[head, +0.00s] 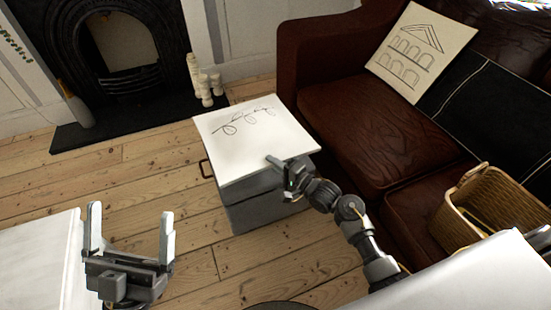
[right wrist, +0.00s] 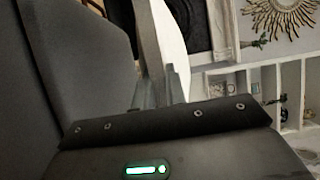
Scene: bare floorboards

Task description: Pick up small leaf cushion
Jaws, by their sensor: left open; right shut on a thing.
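The small leaf cushion (head: 240,135) is a white square with a line drawing of a leafy twig. In the head view it lies over the top of a grey box-like cabinet (head: 262,209); I cannot tell whether it still touches it. My right gripper (head: 274,163) is shut on the cushion's near right edge. In the right wrist view a white strip of the cushion (right wrist: 172,45) shows at the fingers. My left gripper (head: 129,215) is open and empty, fingers pointing up the picture, at the lower left, well apart from the cushion.
A brown leather sofa (head: 350,125) stands on the right with a building-print cushion (head: 418,55) and a wicker basket (head: 490,210). White surfaces fill the lower left (head: 40,262) and lower right (head: 480,280). White candles (head: 205,84) stand by the fireplace. Floorboards (head: 140,175) are clear left of the cabinet.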

